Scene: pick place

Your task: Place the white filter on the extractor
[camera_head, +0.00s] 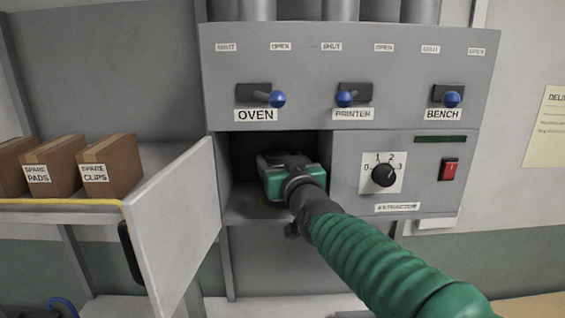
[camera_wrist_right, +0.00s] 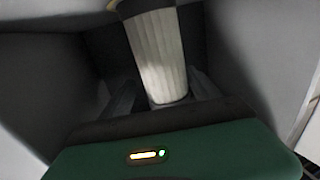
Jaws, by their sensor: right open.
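The white filter (camera_wrist_right: 158,55) is a pleated upright cylinder with a dark cap at its top. It stands inside the dark open compartment (camera_head: 240,205) of the extractor (camera_head: 430,190), as the right wrist view shows. In the head view my gripper hides it. My right gripper (camera_head: 288,168) reaches into this compartment. Its fingers are open, one on each side of the filter's lower part (camera_wrist_right: 163,92). I cannot tell whether they touch it. My left gripper is not in view.
The compartment's door (camera_head: 180,230) stands swung open on the left. Compartment walls are close around my gripper. A shelf (camera_head: 60,207) at the left holds cardboard boxes (camera_head: 112,165). Blue-knobbed levers (camera_head: 277,99), a dial (camera_head: 384,175) and a red switch (camera_head: 449,169) sit on the panels.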

